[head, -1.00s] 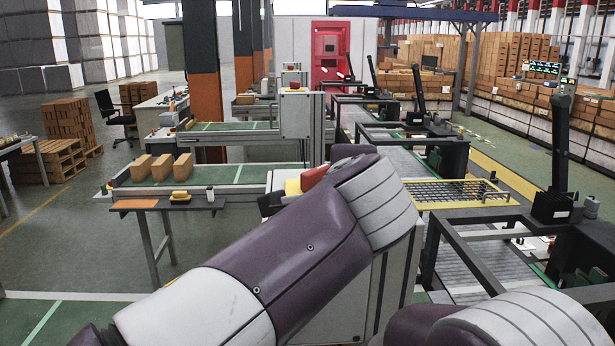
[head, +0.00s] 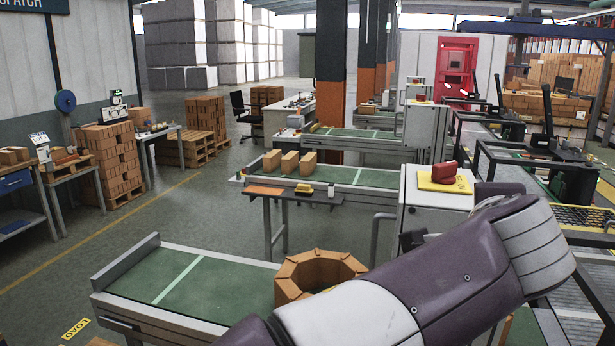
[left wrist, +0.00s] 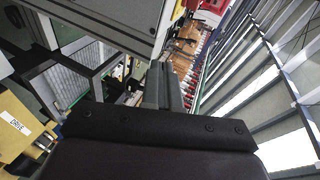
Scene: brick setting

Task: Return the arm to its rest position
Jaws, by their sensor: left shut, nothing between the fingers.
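My left arm (head: 420,280) reaches from the bottom of the head view up to the right, in front of a grey cabinet (head: 436,222). The picture there is tilted, and a grey box-like housing (left wrist: 115,20) stands close beyond the fingers at the upper left. My right gripper is in neither current view.
A green conveyor (head: 190,283) lies at the front left, bearing a ring of bricks (head: 318,268) partly hidden by my arm. A red switch (head: 444,173) tops the grey cabinet. Dark frames (head: 530,160) stand at the right. Open floor (head: 185,215) lies to the left.

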